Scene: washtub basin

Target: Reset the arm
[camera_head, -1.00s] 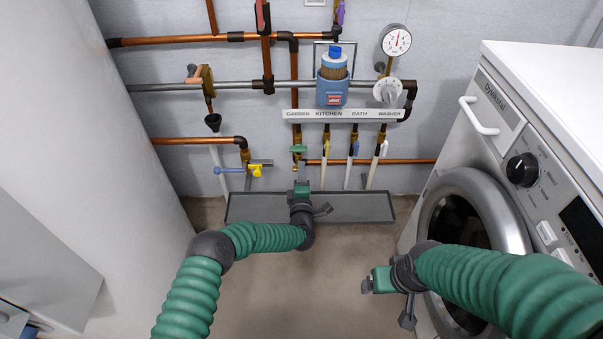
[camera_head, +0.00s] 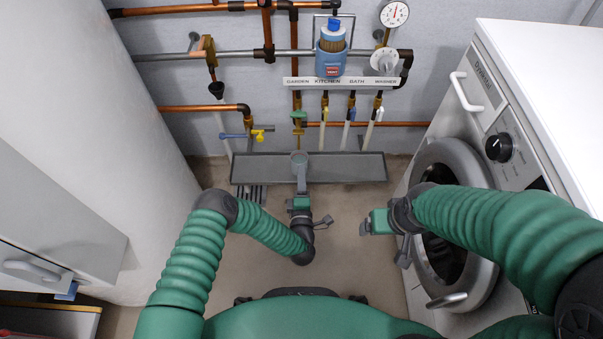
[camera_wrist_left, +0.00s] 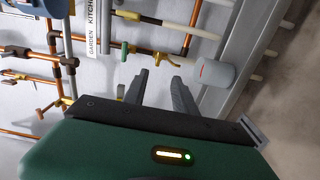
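My left arm comes in from the left and bends toward the middle. Its gripper (camera_head: 301,184) is over the floor just in front of the grey tray, pointing at the wall. In the left wrist view its two dark fingers (camera_wrist_left: 158,92) stand apart with nothing between them. A pale grey cylinder (camera_wrist_left: 215,72) with a small red mark is beside the fingers, apart from them in that view. My right gripper (camera_head: 364,228) hangs in front of the washing machine, pointing left. Its fingers are too small to judge.
The grey tray (camera_head: 350,167) lies along the wall below copper pipes (camera_head: 200,108) and small valves (camera_head: 300,115). The washing machine (camera_head: 540,95) stands at the right, a white cabinet (camera_head: 60,215) at the left. The floor (camera_head: 335,265) between them is clear.

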